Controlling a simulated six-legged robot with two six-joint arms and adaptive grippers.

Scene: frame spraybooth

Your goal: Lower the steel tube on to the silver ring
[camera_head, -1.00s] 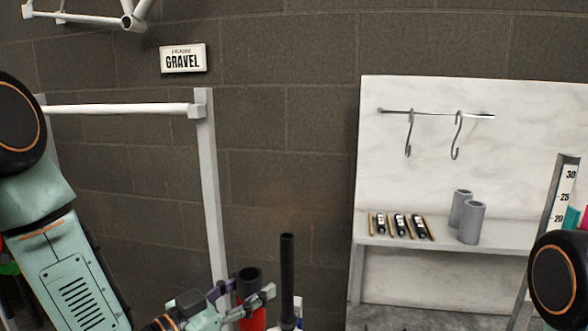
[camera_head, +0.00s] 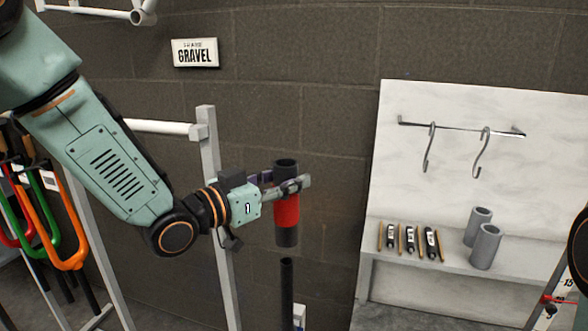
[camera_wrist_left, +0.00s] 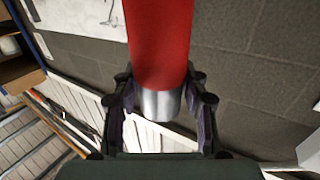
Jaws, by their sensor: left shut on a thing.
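My left gripper (camera_head: 292,187) is shut on the steel tube (camera_head: 287,212), around its upper part. The tube is upright, with a dark open top, a red band around the middle and a dark lower end. In the left wrist view the tube (camera_wrist_left: 158,45) shows red with a bare silver end between the fingers (camera_wrist_left: 160,112). In the head view the tube's lower end hangs just above the top of a thin black upright post (camera_head: 287,285), apart from it in the picture. I cannot make out the silver ring. My right gripper is not in view.
A white rail frame (camera_head: 208,150) stands behind my left arm. Orange, green and red hooped things (camera_head: 70,255) hang at the left. At the right, a pale shelf (camera_head: 400,262) holds two grey cylinders (camera_head: 482,240) and several small black items (camera_head: 410,240).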

